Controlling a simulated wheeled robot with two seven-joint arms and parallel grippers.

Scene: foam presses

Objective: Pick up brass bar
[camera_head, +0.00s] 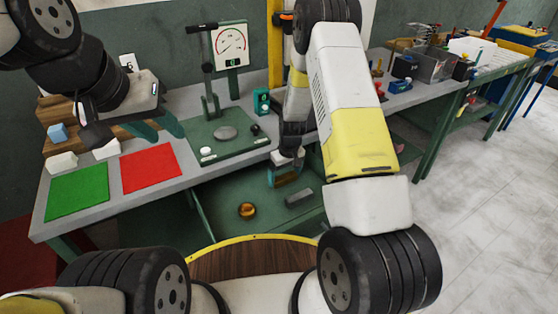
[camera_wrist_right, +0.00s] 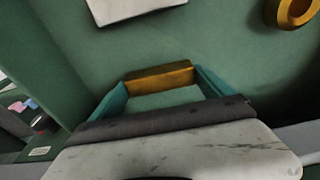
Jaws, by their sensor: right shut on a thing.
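The brass bar (camera_wrist_right: 160,76) shows in the right wrist view, held across between the two teal fingertips of my right gripper (camera_wrist_right: 160,82). In the head view my right gripper (camera_head: 287,177) reaches down over the green lower shelf, in front of the bench edge. The bar is small and mostly hidden there. I cannot tell from the views how far it is above the shelf. My left gripper (camera_head: 171,136) is open and empty over the bench top, near the red mat.
A brass ring (camera_head: 247,210) and a grey block (camera_head: 299,197) lie on the lower shelf (camera_head: 222,228). On the bench are a green mat (camera_head: 78,191), a red mat (camera_head: 150,168), a press with a gauge (camera_head: 231,44), and pale blocks (camera_head: 62,162). Shelf space between ring and block is clear.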

